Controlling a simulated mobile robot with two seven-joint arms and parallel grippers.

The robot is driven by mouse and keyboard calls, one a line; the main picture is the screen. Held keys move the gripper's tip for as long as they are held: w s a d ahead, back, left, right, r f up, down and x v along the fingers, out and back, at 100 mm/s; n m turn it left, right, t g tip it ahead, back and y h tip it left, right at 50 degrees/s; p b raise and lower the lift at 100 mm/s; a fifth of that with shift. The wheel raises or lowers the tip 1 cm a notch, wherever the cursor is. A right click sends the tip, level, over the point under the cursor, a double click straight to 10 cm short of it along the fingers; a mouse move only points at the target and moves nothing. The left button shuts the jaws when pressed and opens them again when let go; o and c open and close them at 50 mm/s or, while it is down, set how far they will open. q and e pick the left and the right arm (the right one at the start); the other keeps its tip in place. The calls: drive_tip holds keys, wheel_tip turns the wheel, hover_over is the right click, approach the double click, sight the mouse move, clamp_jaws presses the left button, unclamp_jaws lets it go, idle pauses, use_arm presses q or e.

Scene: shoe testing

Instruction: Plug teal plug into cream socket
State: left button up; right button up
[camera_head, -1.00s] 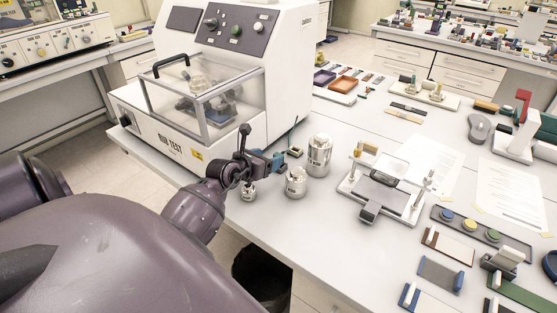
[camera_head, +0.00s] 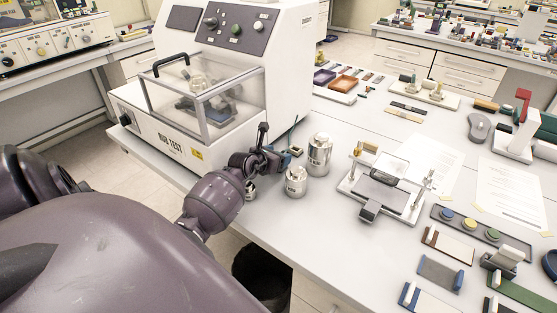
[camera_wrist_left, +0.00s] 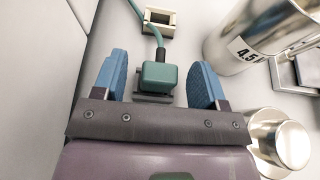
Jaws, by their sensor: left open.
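In the left wrist view the teal plug (camera_wrist_left: 160,74) stands between the two blue fingers of my left gripper (camera_wrist_left: 162,82), with a gap on each side. Its teal cable runs up and away. The plug sits at a small dark grey holder (camera_wrist_left: 154,97). The cream socket (camera_wrist_left: 158,20), a small box with a dark opening, lies just beyond the plug. In the head view my left gripper (camera_head: 275,158) is low beside the white machine, and it and my wrist hide the plug. My right gripper is not in view.
Metal weights stand close to the right of the gripper: a tall one (camera_head: 319,155) and a shorter one (camera_head: 295,181). The white rub test machine (camera_head: 190,125) rises at the left. A clamp fixture (camera_head: 380,190) and sample boards are farther right on the table.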

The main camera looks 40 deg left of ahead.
use_arm(q)
drive_tip(key=shift+x, duration=1.35)
drive_tip(key=shift+f, duration=0.1)
drive_tip(key=shift+c, duration=0.5)
drive_tip(key=c, duration=0.9)
